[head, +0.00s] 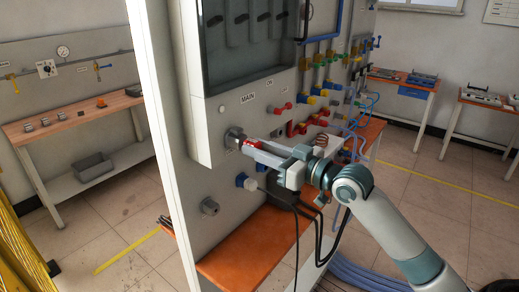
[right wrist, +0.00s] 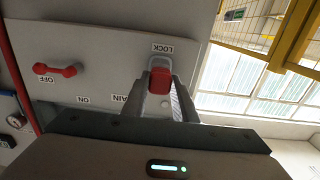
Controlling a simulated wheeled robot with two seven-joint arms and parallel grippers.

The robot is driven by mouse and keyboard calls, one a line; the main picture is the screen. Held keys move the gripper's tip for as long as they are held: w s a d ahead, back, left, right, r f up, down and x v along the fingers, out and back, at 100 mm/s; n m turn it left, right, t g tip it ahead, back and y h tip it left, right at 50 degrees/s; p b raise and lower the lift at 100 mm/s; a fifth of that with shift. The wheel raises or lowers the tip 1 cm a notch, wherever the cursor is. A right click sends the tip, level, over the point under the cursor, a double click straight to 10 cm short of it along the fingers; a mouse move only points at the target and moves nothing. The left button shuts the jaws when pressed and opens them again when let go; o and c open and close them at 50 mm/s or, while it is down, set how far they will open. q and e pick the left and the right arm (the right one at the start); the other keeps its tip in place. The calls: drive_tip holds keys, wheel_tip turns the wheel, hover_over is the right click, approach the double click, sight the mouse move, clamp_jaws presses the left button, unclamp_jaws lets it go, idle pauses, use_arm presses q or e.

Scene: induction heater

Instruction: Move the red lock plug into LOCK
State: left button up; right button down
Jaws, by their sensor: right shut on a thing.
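The red lock plug (right wrist: 160,80) is between the two fingers of my right gripper (right wrist: 162,90), just in front of the panel at the LOCK label (right wrist: 163,48), which reads upside down in the right wrist view. In the head view, a little red of the plug (head: 252,143) shows between the fingers of the right gripper (head: 246,146), beside a round grey socket (head: 234,136) on the panel. The right gripper is shut on the plug. The fingers hide the plug's far end, so I cannot tell how deep it sits. My left gripper is not in view.
A red handle (right wrist: 55,70) sits by the OFF label on the panel, to the left in the right wrist view. Blue and grey connectors (head: 246,181) and hanging cables are below my right gripper. An orange shelf (head: 245,250) juts out under the panel.

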drive_tip(key=shift+w+a, duration=0.3)
drive_tip(key=shift+a, duration=0.1)
idle(0.4)
drive_tip(key=c, duration=1.4)
unclamp_jaws()
drive_tip(key=shift+o, duration=0.2)
drive_tip(key=shift+d, duration=0.1)
drive_tip(key=shift+s+d+f+b, duration=0.1)
drive_tip(key=shift+s+d+b, duration=0.1)
drive_tip(key=shift+d+b, duration=0.1)
drive_tip(key=b+v, duration=0.6)
drive_tip(key=v, duration=1)
drive_tip(key=shift+s+d, duration=0.2)
